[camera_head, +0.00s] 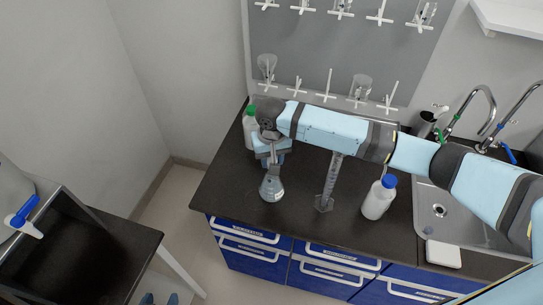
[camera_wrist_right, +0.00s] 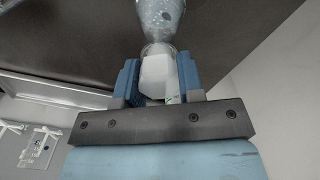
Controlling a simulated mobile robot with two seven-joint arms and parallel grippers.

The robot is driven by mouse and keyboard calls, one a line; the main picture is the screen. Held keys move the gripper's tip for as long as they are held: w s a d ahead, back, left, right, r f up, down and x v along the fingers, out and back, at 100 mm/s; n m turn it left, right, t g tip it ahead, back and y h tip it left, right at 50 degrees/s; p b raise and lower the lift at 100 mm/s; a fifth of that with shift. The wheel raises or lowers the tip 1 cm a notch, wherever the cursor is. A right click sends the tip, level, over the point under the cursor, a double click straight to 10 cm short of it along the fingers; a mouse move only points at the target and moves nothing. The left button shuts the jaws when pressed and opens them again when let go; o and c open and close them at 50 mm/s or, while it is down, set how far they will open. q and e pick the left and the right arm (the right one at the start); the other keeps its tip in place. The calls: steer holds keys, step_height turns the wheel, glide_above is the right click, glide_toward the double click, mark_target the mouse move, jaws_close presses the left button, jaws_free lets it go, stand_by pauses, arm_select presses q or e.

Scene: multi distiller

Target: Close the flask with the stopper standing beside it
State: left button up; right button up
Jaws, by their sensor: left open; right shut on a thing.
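The flask (camera_head: 271,188) stands upright near the front edge of the dark counter, at its left end. It has a pale round body. My right gripper (camera_head: 270,163) is right above it. In the right wrist view the gripper (camera_wrist_right: 157,85) is shut on the white stopper (camera_wrist_right: 155,72). The stopper is in line with the flask's neck (camera_wrist_right: 157,48) and appears to meet it; I cannot tell how far it is inside. My left gripper (camera_head: 160,299) shows two blue fingertips, apart and empty, at the bottom edge of the head view, far from the flask.
A green-capped bottle (camera_head: 250,128) stands behind the flask. A graduated cylinder (camera_head: 329,185) and a blue-capped bottle (camera_head: 379,197) stand to its right. The sink (camera_head: 440,210) is further right. A dark side table (camera_head: 75,265) is at lower left.

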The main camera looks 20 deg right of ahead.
steer(key=shift+f, duration=0.1)
steer(key=o, duration=1)
steer(key=shift+r, duration=0.4)
steer(key=shift+r+b, duration=0.7)
steer(key=shift+r, duration=5.8)
